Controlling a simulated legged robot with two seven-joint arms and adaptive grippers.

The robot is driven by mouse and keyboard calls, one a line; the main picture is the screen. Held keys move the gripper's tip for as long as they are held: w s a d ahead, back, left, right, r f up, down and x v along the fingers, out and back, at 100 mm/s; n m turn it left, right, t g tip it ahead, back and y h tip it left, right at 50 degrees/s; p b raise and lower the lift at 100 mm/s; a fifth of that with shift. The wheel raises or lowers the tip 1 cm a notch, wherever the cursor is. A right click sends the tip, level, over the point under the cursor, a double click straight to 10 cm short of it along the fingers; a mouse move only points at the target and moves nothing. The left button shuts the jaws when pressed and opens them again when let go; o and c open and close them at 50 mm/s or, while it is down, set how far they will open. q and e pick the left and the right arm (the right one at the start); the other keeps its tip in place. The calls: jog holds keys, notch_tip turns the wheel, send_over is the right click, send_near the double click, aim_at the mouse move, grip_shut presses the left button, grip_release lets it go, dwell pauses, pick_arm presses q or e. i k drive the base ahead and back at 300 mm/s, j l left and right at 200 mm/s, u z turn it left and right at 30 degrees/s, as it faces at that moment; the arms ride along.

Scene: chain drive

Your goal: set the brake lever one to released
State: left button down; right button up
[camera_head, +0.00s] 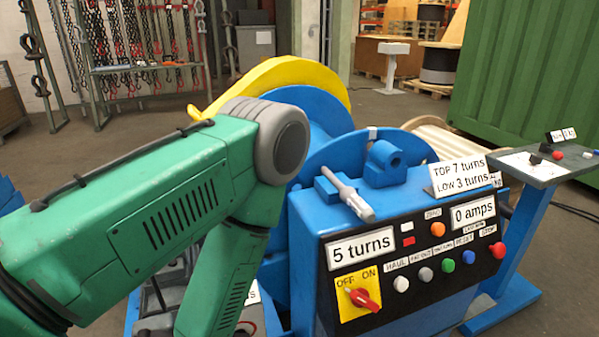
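A grey lever (349,196) lies on top of the blue winch (308,240), slanting down toward the front with its thicker end near the panel edge. I see no label naming it as brake lever one. A blue bracket block (384,164) stands just right of it. My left arm covers the left part of the winch; its forearm drops down and its gripper is out of view. My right arm and gripper are not in view.
The front panel has a red OFF/ON switch (363,299), several buttons, and displays reading "5 turns" (361,248) and "0 amps" (473,214). A yellow guard (290,72) arches behind. A small console (540,166) stands right, before a green container (530,80).

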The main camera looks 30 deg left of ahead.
aim_at(163, 309)
jog(key=u, duration=2.05)
